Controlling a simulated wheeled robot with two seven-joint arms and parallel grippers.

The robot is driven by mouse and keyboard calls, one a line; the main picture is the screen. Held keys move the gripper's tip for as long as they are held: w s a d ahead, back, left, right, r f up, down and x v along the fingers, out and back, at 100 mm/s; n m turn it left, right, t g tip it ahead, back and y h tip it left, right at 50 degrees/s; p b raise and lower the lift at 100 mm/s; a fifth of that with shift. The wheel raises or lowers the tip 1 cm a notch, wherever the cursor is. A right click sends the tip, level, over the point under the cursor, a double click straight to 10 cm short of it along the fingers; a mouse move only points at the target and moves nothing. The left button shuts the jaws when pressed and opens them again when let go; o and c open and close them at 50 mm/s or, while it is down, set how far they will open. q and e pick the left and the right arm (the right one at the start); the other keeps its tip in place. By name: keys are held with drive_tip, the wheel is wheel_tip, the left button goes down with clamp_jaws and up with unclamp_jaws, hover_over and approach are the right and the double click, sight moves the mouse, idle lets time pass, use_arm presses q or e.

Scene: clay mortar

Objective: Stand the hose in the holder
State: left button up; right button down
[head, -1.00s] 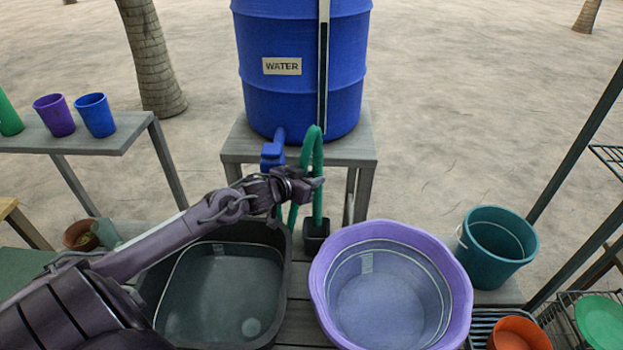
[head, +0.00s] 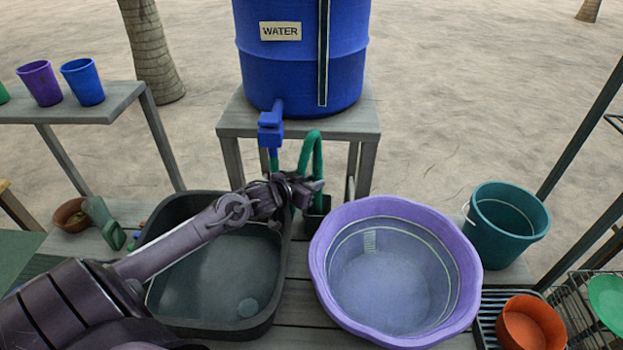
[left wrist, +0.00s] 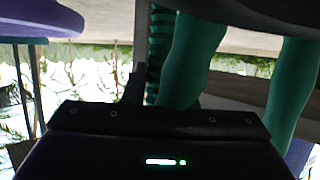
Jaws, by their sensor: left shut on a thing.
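The green hose (head: 317,146) arches up in front of the barrel stand, with another length (head: 274,161) hanging below the blue tap (head: 271,130). My left gripper (head: 309,188) is shut on the hose near its lower part. The dark holder (head: 324,204) stands just below and behind the gripper, which partly hides it. I cannot tell whether the hose end is inside it. In the left wrist view, smooth green hose (left wrist: 186,58) runs to the jaws beside a darker ribbed length (left wrist: 160,45). My right gripper is out of view.
A black basin (head: 278,262) of water lies under my left arm. A purple tub (head: 465,262) of water stands right of the holder, close to it. A teal bucket (head: 505,232) and orange pot (head: 530,325) are further right. The blue barrel (head: 300,70) stands behind.

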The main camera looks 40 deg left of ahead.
use_arm(q)
drive_tip(key=o, duration=1.8)
drive_tip(key=shift+c, duration=0.2)
drive_tip(key=s+r+p, duration=0.1)
drive_tip(key=p, duration=0.1)
drive_tip(key=s+r+p, duration=0.1)
drive_tip(key=s+p, duration=0.1)
drive_tip(key=p, duration=0.1)
drive_tip(key=shift+s+a+r+p, duration=0.15)
drive_tip(key=shift+s+r+p, duration=0.15)
drive_tip(key=p+v, duration=0.1)
drive_tip(key=p, duration=0.1)
drive_tip(key=p+v, duration=0.4)
drive_tip(key=shift+s+r, duration=0.1)
drive_tip(key=shift+r, duration=0.25)
